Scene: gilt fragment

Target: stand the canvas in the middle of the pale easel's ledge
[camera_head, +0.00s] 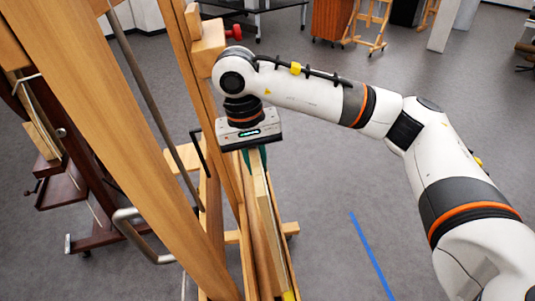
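The pale easel (105,130) fills the left and centre with its long light-wood beams. A narrow pale edge (262,195), which looks like the canvas seen nearly edge-on from above, runs from under my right gripper toward the bottom of the view, along the easel's right side. My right gripper (255,157) points down over its far end, with teal fingertips close against both sides of that edge. The gripper body hides part of the fingers. The painted face and the contact with the ledge cannot be made out. My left gripper is out of view.
A dark wooden easel (75,195) stands at the left, behind the pale beams. A blue line (371,254) lies on the grey floor. An orange-brown cabinet (331,20) and another easel (368,25) stand far back. The floor right of the pale easel is clear.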

